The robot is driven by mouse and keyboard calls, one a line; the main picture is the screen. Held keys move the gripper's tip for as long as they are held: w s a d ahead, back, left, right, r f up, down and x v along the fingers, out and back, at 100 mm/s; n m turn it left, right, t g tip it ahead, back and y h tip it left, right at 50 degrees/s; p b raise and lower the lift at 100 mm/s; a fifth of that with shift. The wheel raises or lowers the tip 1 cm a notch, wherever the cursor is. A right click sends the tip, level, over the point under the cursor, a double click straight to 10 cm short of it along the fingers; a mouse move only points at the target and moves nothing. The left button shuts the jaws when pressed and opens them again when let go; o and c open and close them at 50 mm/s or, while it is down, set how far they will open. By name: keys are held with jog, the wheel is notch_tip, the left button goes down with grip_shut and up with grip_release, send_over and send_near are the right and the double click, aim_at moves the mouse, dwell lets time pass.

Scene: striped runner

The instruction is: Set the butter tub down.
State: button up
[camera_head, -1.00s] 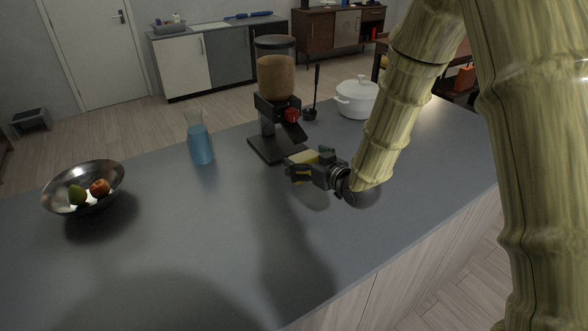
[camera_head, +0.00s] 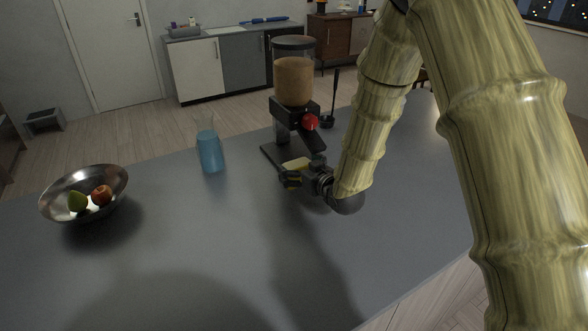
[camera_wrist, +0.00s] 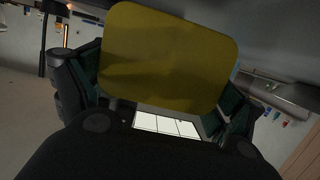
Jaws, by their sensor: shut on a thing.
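The butter tub is a small yellow block with rounded corners. In the wrist view the butter tub (camera_wrist: 168,58) fills the upper middle, between the two fingers. In the head view the butter tub (camera_head: 297,163) shows as a small yellow patch in front of the dispenser. My gripper (camera_head: 292,178) is shut on it, low over the grey counter (camera_head: 180,240). The gripper's fingers also flank it in the wrist view (camera_wrist: 165,85). I cannot tell whether the tub's underside touches the counter.
A dispenser (camera_head: 294,85) with a red knob stands just behind my gripper. A blue-filled carafe (camera_head: 210,150) stands to its left. A metal bowl (camera_head: 60,212) with a pear and an apple is at the far left. A ladle (camera_head: 329,120) stands behind right. The counter's middle is bare.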

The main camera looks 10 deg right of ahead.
jog(key=shift+w+f, duration=0.8)
jog(key=shift+f, duration=0.15)
jog(key=shift+s+d+r, duration=0.1)
jog(key=shift+s+r, duration=0.2)
jog(key=shift+w+a+f, duration=0.1)
jog(key=shift+a+f, duration=0.15)
jog(key=shift+f, duration=0.05)
jog(key=o, duration=1.1)
jog(key=shift+d+r, duration=0.1)
